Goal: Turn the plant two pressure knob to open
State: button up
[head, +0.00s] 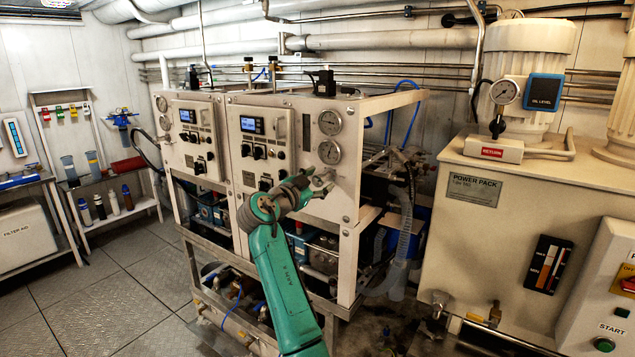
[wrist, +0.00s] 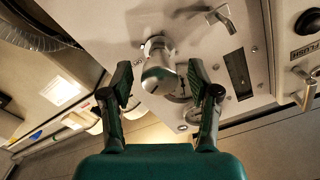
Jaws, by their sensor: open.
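A silver cylindrical knob (wrist: 158,68) stands out from the pale panel in the wrist view. The two dark fingers of my gripper (wrist: 160,88) are open, one on each side of it, with gaps visible between the fingers and the knob. I cannot tell its turned position. In the head view my gripper (head: 322,182) is at the lower right of the right-hand panel (head: 262,153), just below two round gauges. My gripper and wrist partly hide this area, and the plant number is not readable.
A second panel (head: 195,140) with a lit display stands to the left. In the wrist view, a lever handle (wrist: 302,88) sits near a FLUSH label (wrist: 304,50). A beige power pack (head: 510,215) stands on the right. The floor at left (head: 110,300) is clear.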

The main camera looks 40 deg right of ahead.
grip_shut()
